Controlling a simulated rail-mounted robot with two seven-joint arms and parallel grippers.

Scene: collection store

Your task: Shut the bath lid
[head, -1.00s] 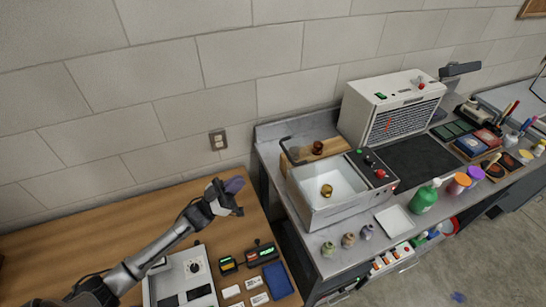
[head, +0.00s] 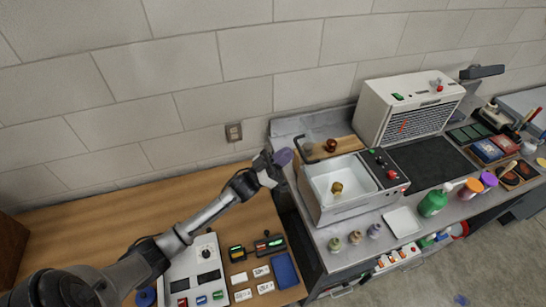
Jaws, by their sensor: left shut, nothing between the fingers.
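The bath (head: 329,209) is a pale steel box on the grey bench, with a dark control panel carrying a red knob on its right side. Its top is open, and a small brass-coloured object (head: 337,188) shows inside the white basin. A dark bent bar (head: 299,149), perhaps the lid's handle, stands at the bath's back left; I cannot make out the lid panel clearly. My left gripper (head: 281,160) is shut and empty, with purple at its tip. It appears just left of the bath's back left corner, apart from the bar. My right gripper is not in view.
A wooden board (head: 345,145) with a brown jar (head: 331,145) lies behind the bath. A white vented unit (head: 408,110) stands at the back right.

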